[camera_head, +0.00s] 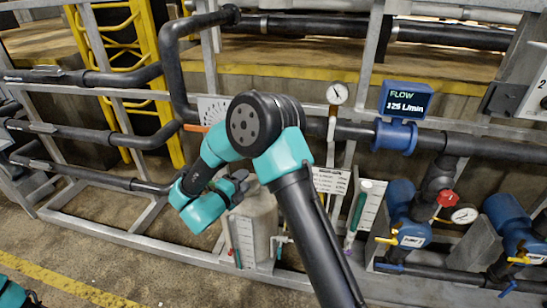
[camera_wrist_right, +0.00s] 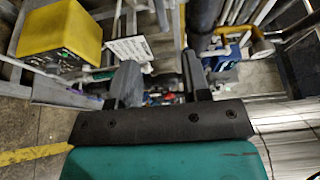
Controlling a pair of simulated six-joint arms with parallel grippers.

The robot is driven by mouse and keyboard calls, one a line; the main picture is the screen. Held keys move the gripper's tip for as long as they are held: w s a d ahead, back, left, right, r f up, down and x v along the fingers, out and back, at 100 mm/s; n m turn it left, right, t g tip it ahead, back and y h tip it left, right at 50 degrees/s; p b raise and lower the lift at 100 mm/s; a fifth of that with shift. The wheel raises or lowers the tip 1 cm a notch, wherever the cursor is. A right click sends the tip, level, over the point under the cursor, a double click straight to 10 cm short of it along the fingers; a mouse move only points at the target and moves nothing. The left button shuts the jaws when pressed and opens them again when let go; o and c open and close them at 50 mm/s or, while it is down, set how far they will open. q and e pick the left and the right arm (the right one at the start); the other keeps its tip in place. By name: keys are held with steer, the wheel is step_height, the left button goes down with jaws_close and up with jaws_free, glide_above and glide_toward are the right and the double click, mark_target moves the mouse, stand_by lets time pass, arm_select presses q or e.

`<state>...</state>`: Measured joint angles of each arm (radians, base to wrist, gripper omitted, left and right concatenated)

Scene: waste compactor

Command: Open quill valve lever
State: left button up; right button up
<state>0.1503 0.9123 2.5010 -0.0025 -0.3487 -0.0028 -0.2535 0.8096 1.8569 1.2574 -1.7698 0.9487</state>
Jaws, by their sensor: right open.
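An orange lever (camera_head: 196,128) shows beside a white scale plate (camera_head: 213,109) on the dark pipe, left of my right arm's elbow. No readable label tells me whether it is the quill valve lever. Yellow levers (camera_head: 387,240) sit by the blue valve bodies at the right. My right gripper (camera_head: 239,184) hangs in front of the pale tank, below the orange lever and apart from it. In the right wrist view its two dark fingers (camera_wrist_right: 161,85) stand apart with nothing between them. A teal part of my left arm shows at the lower left edge; its fingers are not clear.
A pale tank (camera_head: 257,222) stands behind my right gripper. A blue flow display (camera_head: 406,99) and a round gauge (camera_head: 337,94) are at the upper right. Grey frame rails and dark pipes run across the scene. The floor (camera_head: 120,262) at the lower left is clear.

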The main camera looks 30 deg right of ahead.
steer(key=x, duration=1.6)
steer(key=shift+d, duration=0.25)
jaws_close()
